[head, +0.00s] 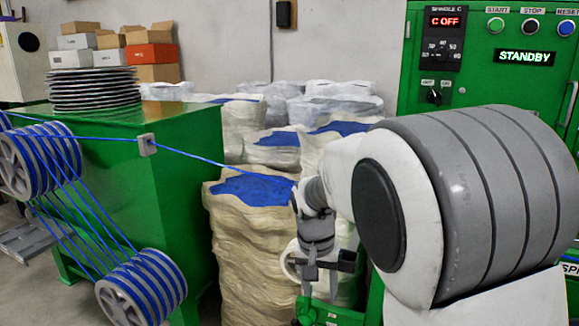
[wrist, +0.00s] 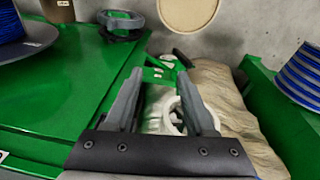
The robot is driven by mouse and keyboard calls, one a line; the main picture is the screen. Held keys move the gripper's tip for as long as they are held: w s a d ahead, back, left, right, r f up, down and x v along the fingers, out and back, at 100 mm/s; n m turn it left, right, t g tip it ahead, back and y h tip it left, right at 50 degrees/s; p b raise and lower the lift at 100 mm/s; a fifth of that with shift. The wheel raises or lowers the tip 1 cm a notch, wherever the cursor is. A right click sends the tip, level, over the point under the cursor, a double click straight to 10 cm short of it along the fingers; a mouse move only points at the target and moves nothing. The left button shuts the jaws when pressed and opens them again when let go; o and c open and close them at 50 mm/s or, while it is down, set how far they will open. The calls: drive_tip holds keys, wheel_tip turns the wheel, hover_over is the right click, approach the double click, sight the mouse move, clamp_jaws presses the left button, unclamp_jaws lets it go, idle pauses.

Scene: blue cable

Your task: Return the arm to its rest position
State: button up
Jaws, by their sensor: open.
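My arm fills the right side of the head view, its large grey and white link close to the camera. My gripper (head: 322,284) hangs low in the middle of that view, before pale sacks and green machine parts. In the wrist view my gripper (wrist: 160,76) has its two grey fingers spread apart with nothing held between them. A white ring-shaped part (wrist: 172,118) shows beyond the fingers; I cannot tell its distance. The blue cable (head: 210,160) runs from the left through a small guide (head: 146,144) and passes out of sight behind my arm.
Blue-wound pulleys (head: 143,289) stand at left by a green cabinet (head: 180,200). Tall sacks with blue tops (head: 252,190) stand mid-scene. A green control panel (head: 525,85) reads STANDBY at right. In the wrist view, a green surface (wrist: 60,90) lies left and a blue spool (wrist: 302,76) right.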

drive_tip(key=s+d+r+n+t, duration=0.1)
drive_tip(key=s+d+r, duration=0.2)
drive_tip(key=s, duration=0.4)
drive_tip(key=s+d+r+n+t+y, duration=0.15)
drive_tip(key=s+r, duration=0.25)
drive_tip(key=s, duration=0.4)
drive_tip(key=s+d+r+n+t+h, duration=0.1)
drive_tip(key=s+d+r+t, duration=0.15)
drive_tip(key=s, duration=0.45)
wheel_tip(320, 180, up, 20)
drive_tip(key=p, duration=1.8)
drive_tip(key=shift+d+f+g+y+p, duration=0.25)
drive_tip(key=shift+d+g+y+p, duration=0.1)
drive_tip(key=shift+g+p, duration=0.05)
